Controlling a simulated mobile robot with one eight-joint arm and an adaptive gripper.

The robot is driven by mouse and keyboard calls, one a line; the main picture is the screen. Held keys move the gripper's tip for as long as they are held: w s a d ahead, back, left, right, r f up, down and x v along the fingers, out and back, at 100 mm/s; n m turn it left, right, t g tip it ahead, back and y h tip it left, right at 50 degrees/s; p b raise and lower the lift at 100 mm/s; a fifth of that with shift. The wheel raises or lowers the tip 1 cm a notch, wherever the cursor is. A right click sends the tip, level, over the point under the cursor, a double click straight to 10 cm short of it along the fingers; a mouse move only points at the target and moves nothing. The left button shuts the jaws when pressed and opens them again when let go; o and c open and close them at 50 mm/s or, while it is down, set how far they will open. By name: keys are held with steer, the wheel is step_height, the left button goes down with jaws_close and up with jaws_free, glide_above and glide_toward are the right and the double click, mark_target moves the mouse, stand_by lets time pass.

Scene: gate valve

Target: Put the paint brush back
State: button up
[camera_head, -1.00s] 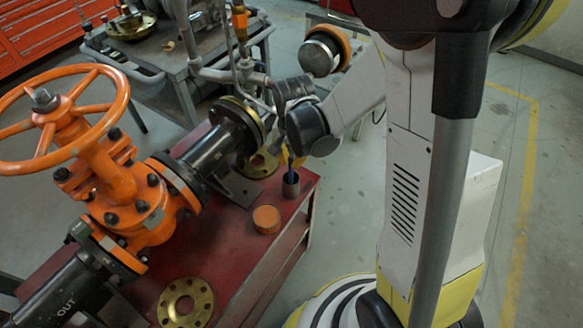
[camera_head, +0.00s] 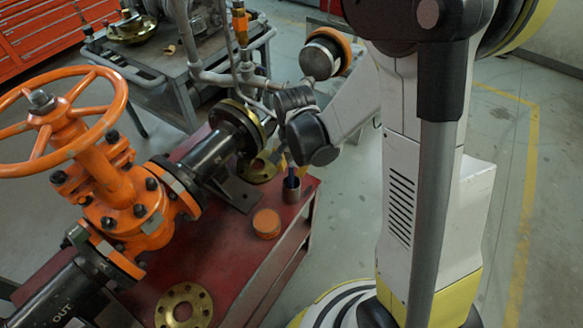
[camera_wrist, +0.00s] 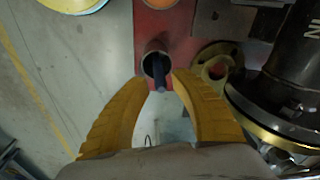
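The paint brush (camera_head: 291,178) stands in a small metal cup (camera_head: 292,194) at the right corner of the red bench, with its dark blue part showing above the rim. In the wrist view the dark brush (camera_wrist: 159,72) is inside the round cup (camera_wrist: 153,61), leaning to one side. My gripper (camera_wrist: 162,80) has its two yellow fingers spread, with a gap on each side of the brush. Nothing is held between them. In the head view the fingers are mostly hidden behind my wrist, just above the cup.
An orange-lidded tin (camera_head: 267,223) stands on the red bench (camera_head: 235,262) near the cup. A brass flange (camera_head: 184,305) lies at the front. The orange gate valve (camera_head: 115,185) and its black pipe fill the left. A grey cart (camera_head: 170,68) stands behind.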

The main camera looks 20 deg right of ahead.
steer(key=s+r+n+t+p, duration=0.2)
steer(key=s+r, duration=0.4)
steer(key=r, duration=0.6)
steer(key=s+r+n+t+p, duration=0.2)
steer(key=s+r+n, duration=0.3)
steer(key=r, duration=0.8)
steer(key=shift+s+r+n+t+p, duration=0.15)
steer(key=shift+s+n+t+p, duration=0.25)
steer(key=shift+s+t, duration=0.45)
